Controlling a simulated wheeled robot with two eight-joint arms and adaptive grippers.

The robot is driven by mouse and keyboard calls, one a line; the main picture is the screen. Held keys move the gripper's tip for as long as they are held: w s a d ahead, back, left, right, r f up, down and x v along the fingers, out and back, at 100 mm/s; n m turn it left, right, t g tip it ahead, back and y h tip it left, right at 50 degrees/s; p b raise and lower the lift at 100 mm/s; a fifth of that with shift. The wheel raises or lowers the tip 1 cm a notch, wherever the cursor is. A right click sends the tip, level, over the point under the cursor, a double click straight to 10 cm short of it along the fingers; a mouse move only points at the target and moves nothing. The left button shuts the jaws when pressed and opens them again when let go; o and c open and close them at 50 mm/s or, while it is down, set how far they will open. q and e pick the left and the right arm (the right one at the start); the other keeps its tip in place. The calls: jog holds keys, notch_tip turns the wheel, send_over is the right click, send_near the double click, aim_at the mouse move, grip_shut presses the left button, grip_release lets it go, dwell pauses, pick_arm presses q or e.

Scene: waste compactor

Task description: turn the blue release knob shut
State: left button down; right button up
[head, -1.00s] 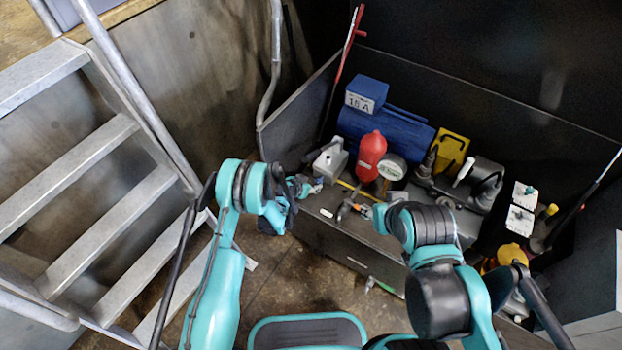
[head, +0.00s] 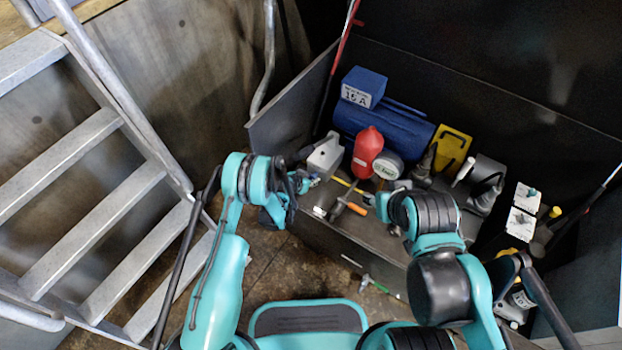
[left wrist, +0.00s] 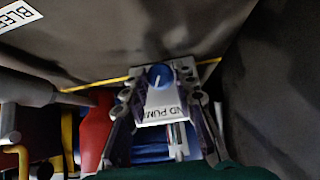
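The blue release knob (left wrist: 160,76) sits on a pale block whose label (left wrist: 162,113) reads partly "ND PUMP". In the left wrist view its pale pointer mark shows. My left gripper (left wrist: 158,88) is open, with one finger on each side of the knob and gaps between; I cannot tell whether either finger touches it. In the head view the pale pump block (head: 325,157) stands at the bench's left end, and my left gripper (head: 303,183) is at its near side. The knob cannot be made out clearly there. My right gripper is mostly hidden behind its own arm.
The bench (head: 345,232) also holds a red bottle (head: 367,152), a round gauge (head: 388,166), an orange-handled tool (head: 352,205) and a blue cylinder (head: 385,128). Metal stairs (head: 95,210) stand at left. A dark panel (head: 290,115) borders the bench's left end.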

pick_arm(q)
jog(key=shift+w+a+n+g+h, duration=0.15)
jog(key=shift+n+g+h, duration=0.2)
jog(key=shift+h, duration=0.35)
jog(key=shift+n+g+h, duration=0.25)
jog(key=shift+h, duration=0.05)
jog(key=c, duration=1.2)
grip_release()
jog(key=shift+r, duration=0.1)
